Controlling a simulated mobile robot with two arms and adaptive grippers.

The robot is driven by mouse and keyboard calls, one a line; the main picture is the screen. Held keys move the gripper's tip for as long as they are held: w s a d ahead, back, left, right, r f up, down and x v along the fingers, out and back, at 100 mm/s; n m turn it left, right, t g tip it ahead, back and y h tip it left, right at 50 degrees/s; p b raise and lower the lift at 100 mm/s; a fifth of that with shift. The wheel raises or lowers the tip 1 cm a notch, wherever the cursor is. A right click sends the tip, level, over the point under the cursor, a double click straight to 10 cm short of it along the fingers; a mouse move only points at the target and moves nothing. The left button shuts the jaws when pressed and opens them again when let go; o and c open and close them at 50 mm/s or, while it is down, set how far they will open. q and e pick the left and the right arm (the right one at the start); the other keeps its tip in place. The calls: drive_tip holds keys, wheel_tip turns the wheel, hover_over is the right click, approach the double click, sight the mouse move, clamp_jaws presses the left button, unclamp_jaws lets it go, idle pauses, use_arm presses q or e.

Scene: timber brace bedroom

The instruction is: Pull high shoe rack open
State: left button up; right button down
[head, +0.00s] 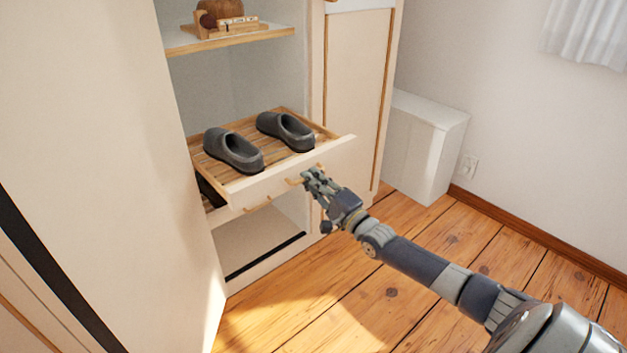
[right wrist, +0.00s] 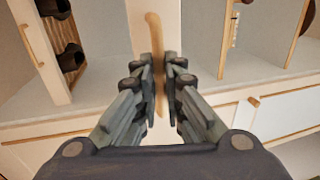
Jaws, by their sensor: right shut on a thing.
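The high shoe rack (head: 228,186) is a slatted wooden pull-out with a pale front panel. It stands out of the open cabinet, with two dark grey clogs (head: 285,131) on it. My right gripper (head: 308,180) is at the panel's wooden handle (head: 294,181), shut on it. In the right wrist view, the handle (right wrist: 154,40) runs between the two fingers (right wrist: 162,85), whose tips hide part of it. My left gripper is out of view.
A shelf (head: 230,40) above holds a brown round object. A tall pale door (head: 150,180) stands at left. A white box (head: 425,140) stands by the wall. The plank floor (head: 300,320) in front is clear.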

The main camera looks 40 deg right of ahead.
drive_tip(key=c, duration=1.7)
unclamp_jaws()
drive_tip(key=v, duration=1.2)
